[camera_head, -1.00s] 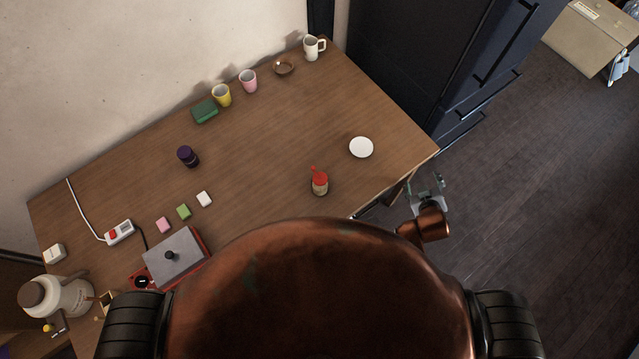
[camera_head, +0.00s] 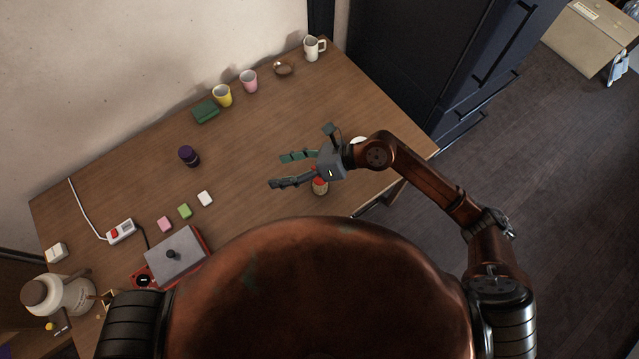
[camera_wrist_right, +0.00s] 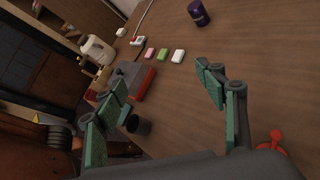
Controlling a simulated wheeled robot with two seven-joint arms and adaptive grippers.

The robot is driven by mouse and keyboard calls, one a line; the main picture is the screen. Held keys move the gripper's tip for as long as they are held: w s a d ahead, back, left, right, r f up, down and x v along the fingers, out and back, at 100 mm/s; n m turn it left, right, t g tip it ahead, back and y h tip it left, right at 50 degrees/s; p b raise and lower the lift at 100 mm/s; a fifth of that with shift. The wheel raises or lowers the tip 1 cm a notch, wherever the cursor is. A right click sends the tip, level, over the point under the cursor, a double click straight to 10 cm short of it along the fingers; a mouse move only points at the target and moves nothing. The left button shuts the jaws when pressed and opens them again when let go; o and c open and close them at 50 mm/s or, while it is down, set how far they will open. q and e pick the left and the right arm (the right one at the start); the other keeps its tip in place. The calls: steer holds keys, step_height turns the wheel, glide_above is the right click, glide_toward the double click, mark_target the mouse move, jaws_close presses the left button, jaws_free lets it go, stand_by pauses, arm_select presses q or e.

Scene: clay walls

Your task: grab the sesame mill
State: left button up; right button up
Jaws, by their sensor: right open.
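The sesame mill (camera_head: 320,187), a small jar with a red crank top, stands upright on the wooden table (camera_head: 250,150) near its front edge. In the head view my right gripper (camera_head: 279,170) reaches over the table from the right, and its body partly covers the mill. Its open, empty fingers point left, past the mill. In the right wrist view the mill's red top (camera_wrist_right: 272,146) shows at the lower right, outside the fingers (camera_wrist_right: 163,85). My left gripper is out of view.
A dark purple jar (camera_head: 188,156) stands left of the gripper. Small blocks (camera_head: 184,211) and a red-based grill (camera_head: 175,254) lie lower left. Yellow (camera_head: 222,96) and pink cups (camera_head: 249,81) stand at the back. A white plate (camera_head: 358,141) is mostly hidden by my arm.

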steer(key=d+f+n+h, duration=0.2)
steer(key=d+f+h, duration=0.15)
steer(key=f, duration=0.25)
steer(key=n+h, duration=0.2)
steer(key=h, duration=0.3)
glide_toward(320, 181)
steer(key=x, duration=0.4)
steer(key=shift+w+f, duration=0.15)
steer(key=shift+f, duration=0.15)
steer(key=shift+x, duration=0.95)
steer(key=x, duration=0.5)
steer(key=shift+w+d+f, duration=0.15)
steer(key=shift+w+f, duration=0.15)
steer(key=shift+f, duration=0.2)
steer(key=shift+c, duration=0.2)
steer(key=c, duration=1.4)
